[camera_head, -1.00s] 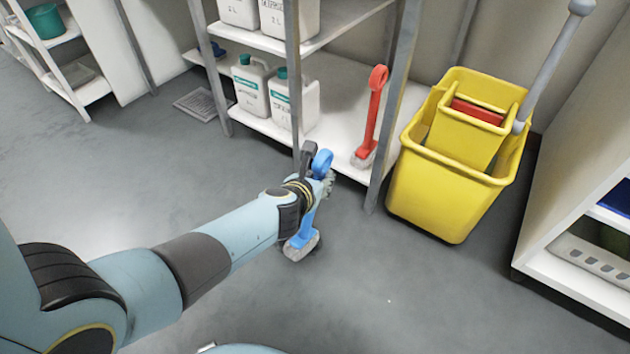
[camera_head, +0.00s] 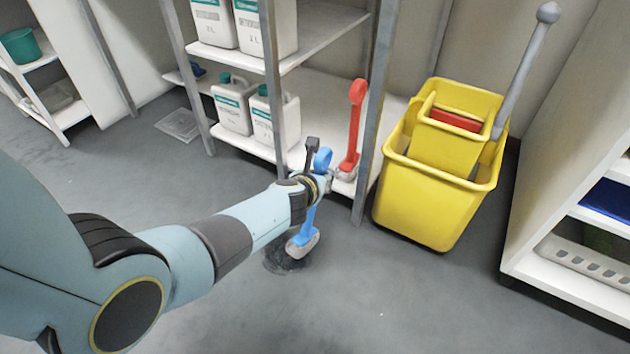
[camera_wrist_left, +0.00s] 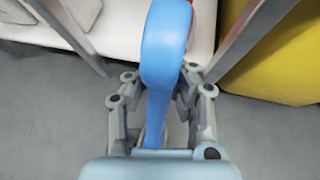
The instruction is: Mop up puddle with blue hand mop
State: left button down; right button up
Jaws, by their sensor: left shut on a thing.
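The blue hand mop (camera_head: 303,238) is held upright in my left gripper (camera_head: 318,188), which is shut on its handle. Its ring-shaped top shows above the jaws, and its grey mop head hangs below, low over the floor. In the left wrist view the blue handle (camera_wrist_left: 168,50) runs down between the fingers; the mop head is mostly hidden there. A dark wet puddle (camera_head: 285,263) lies on the grey floor just under and left of the mop head. I cannot tell whether the head touches it. My right gripper is not in view.
A white shelf (camera_head: 235,131) with several jugs stands behind the arm. A red hand mop (camera_head: 355,125) stands on its lower board, close to my gripper. A yellow mop bucket (camera_head: 430,205) is right of it, and another shelf (camera_head: 570,288) is at far right. The front floor is clear.

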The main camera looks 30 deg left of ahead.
pick_arm(q)
jog(key=shift+w+a, duration=0.8)
jog(key=shift+w, duration=1.05)
jog(key=shift+s+a, duration=0.55)
jog(key=shift+s, duration=6.35)
jog(key=w+a, duration=0.1)
jog(key=w, duration=0.6)
jog(key=shift+w+a+f, duration=0.15)
jog(key=shift+f, duration=0.25)
jog(key=w+b, duration=0.1)
jog(key=w, duration=0.5)
jog(key=shift+w+d+f, duration=0.15)
jog(key=shift+w+d, duration=0.05)
jog(key=shift+w, duration=0.1)
